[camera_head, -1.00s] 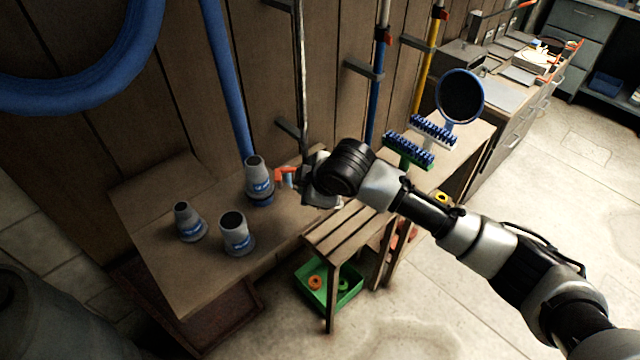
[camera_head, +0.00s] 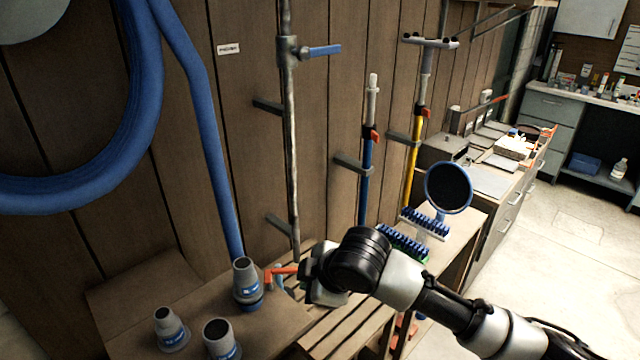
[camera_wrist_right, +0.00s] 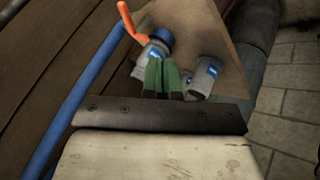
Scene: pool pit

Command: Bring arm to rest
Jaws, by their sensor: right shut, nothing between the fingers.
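My right arm (camera_head: 450,308) reaches in from the lower right in the head view. Its gripper end is over the bench, beside an orange handle (camera_head: 282,271). In the wrist view the right gripper (camera_wrist_right: 162,78) shows two green fingers together, with nothing held between them. Beyond them are grey hose fittings with blue bands; one fitting (camera_wrist_right: 205,75) is just right of the fingers. The orange handle also shows in the wrist view (camera_wrist_right: 130,20), left of and beyond the fingers. I cannot tell whether the gripper touches anything. My left gripper is not in view.
Grey fittings (camera_head: 246,282) stand on the wooden bench (camera_head: 140,290). A blue hose (camera_head: 215,150) and a metal pipe (camera_head: 291,150) run down the plank wall. Blue brushes (camera_head: 425,224) and a round blue-rimmed tool (camera_head: 448,188) are behind my arm. Open floor (camera_head: 540,260) lies right.

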